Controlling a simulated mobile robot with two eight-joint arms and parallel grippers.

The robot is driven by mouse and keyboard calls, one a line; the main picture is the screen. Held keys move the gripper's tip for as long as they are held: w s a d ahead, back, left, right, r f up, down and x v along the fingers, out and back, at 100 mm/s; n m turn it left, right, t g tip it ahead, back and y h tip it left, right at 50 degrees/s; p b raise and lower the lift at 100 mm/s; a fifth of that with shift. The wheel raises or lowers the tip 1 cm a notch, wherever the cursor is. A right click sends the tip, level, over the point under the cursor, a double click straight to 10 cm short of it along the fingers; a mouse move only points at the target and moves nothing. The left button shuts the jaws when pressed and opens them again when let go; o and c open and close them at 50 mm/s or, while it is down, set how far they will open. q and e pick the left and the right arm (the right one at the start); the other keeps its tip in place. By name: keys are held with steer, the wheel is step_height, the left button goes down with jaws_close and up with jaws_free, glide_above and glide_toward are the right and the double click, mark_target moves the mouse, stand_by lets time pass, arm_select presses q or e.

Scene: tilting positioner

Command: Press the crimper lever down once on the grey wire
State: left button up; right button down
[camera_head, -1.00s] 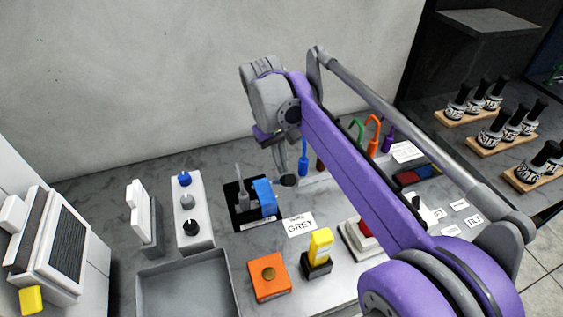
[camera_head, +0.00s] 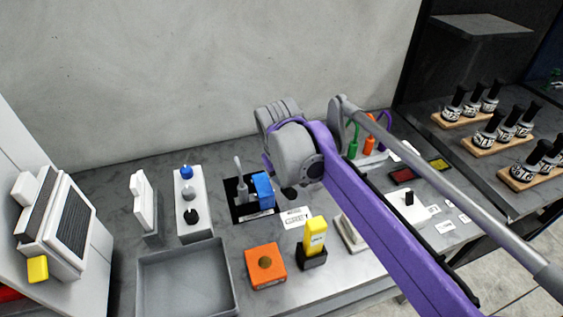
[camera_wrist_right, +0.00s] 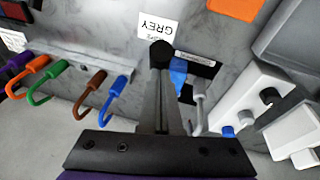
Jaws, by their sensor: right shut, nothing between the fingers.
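The crimper has a blue block (camera_head: 263,190) on a black base (camera_head: 239,213). The blue part also shows in the right wrist view (camera_wrist_right: 178,76), partly hidden behind my fingers. A grey wire (camera_head: 241,172) stands upright beside the blue block. In the wrist view it is a grey hooked piece (camera_wrist_right: 198,103). I cannot tell how the wire sits in the crimper. My right gripper (camera_head: 289,193) is shut and empty, pointing down just right of the blue block. Its dark fingertips (camera_wrist_right: 162,52) look apart from the block. My left gripper is out of view.
A GREY card (camera_head: 297,217) lies in front of the crimper. An orange box (camera_head: 266,268), a yellow-topped block (camera_head: 315,236) and an empty grey tray (camera_head: 146,270) stand nearer. A knob panel (camera_head: 190,220) is left. Coloured wires, including a green one (camera_head: 352,148), are behind my arm.

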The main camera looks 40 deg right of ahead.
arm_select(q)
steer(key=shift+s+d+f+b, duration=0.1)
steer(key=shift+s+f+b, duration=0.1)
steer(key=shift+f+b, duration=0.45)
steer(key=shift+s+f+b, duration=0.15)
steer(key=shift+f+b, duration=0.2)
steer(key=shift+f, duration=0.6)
arm_select(e)
steer(key=s+a+f+t+h, duration=0.1)
steer(key=s+f+t, duration=0.1)
steer(key=s+f, duration=0.2)
steer(key=shift+f+t, duration=0.3)
steer(key=shift+f, duration=1.25)
steer(key=shift+a, duration=0.15)
